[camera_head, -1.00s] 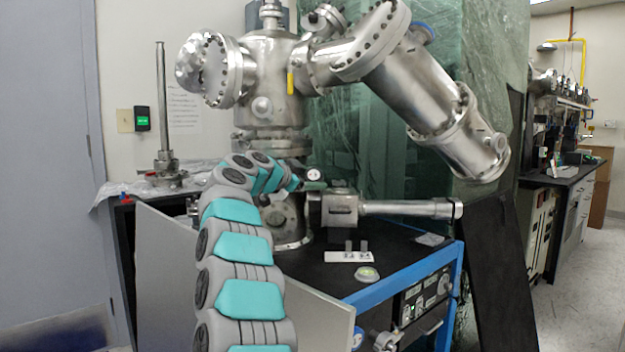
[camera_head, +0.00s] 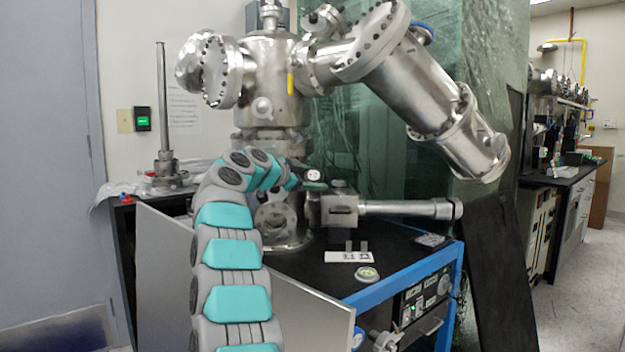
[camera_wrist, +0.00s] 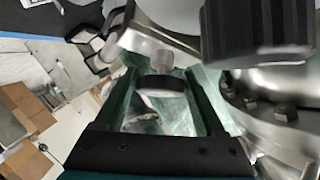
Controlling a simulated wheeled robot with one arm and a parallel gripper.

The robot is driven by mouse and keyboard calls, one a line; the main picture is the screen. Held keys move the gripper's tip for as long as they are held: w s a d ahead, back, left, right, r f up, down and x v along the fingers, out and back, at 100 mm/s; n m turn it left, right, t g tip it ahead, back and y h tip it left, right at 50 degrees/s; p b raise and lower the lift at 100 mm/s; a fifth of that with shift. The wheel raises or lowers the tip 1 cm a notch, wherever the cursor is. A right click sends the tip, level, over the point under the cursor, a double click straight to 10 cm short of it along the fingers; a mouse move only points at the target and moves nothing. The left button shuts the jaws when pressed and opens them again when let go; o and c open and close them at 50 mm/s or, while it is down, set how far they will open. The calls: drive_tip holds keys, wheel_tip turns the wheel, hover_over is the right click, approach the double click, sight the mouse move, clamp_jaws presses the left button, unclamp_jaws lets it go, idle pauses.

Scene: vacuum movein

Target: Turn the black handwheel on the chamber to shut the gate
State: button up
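The steel chamber (camera_head: 272,85) stands at the back of the black bench, with a flanged tube slanting down to the right. My gripper (camera_head: 313,186) is at the end of my teal and grey arm, low in front of the chamber and just above a steel block (camera_head: 341,210) with a horizontal rod. In the wrist view my gripper (camera_wrist: 160,72) has two green fingers well apart. A dark-banded round metal part shows between them; I cannot tell its distance. A black ribbed part (camera_wrist: 258,35), possibly the handwheel, is close at upper right, outside the fingers.
A white plate with small posts (camera_head: 349,256) and a round disc (camera_head: 367,273) lie on the bench near its blue edge (camera_head: 405,287). A grey panel (camera_head: 310,312) leans in front. A steel post (camera_head: 163,110) stands at left. Floor is clear at right.

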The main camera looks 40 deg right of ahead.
drive_tip(key=o, duration=0.3)
drive_tip(key=shift+a, duration=0.15)
drive_tip(key=shift+b+v, duration=0.3)
drive_tip(key=shift+v, duration=3.5)
